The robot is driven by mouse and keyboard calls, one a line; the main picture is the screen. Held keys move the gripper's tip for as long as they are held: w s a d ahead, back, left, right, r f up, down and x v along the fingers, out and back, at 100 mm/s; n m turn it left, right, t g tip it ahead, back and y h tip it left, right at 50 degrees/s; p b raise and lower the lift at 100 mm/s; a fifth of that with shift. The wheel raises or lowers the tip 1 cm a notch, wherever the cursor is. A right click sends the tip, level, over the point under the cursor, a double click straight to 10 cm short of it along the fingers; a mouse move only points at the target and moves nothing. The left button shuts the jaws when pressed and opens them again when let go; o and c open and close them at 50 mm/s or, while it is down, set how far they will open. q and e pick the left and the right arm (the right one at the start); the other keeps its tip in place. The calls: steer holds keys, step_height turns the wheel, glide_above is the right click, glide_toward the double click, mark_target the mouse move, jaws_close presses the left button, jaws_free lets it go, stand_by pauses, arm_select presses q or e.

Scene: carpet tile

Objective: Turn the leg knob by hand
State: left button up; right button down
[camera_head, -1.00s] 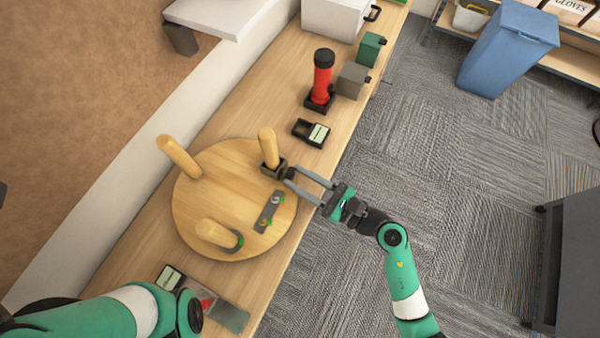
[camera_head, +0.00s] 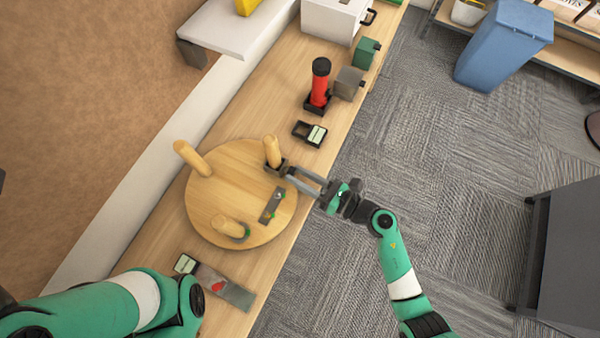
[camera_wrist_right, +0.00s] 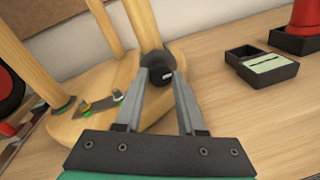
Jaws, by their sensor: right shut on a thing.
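A round wooden stool top (camera_head: 215,206) lies on the bench with its legs pointing up. A dark leg knob (camera_wrist_right: 158,68) sits at the base of the leg (camera_head: 272,151) nearest my right arm. My right gripper (camera_head: 284,171) reaches in from the right, level with the stool top's edge. In the right wrist view its two fingers (camera_wrist_right: 162,80) are on either side of the knob, shut on it. The knob's far side is hidden. My left arm shows at the lower left, but its gripper is out of sight.
A grey bracket (camera_head: 272,205) lies on the stool top. A black tray (camera_head: 308,133) with a label and a red cylinder (camera_head: 320,82) in a holder stand further up the bench. A long tray (camera_head: 225,288) lies near my left arm.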

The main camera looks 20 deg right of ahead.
steer(key=c, duration=0.5)
jaws_free()
steer(key=shift+d, duration=0.1)
steer(key=shift+s+d+r, duration=0.1)
steer(key=shift+s+d, duration=0.15)
steer(key=shift+s, duration=0.05)
steer(key=p+v, duration=0.1)
steer(key=v, duration=0.9)
steer(key=shift+s+d+p, duration=0.15)
steer(key=shift+s+p, duration=0.15)
steer(key=shift+p, duration=0.1)
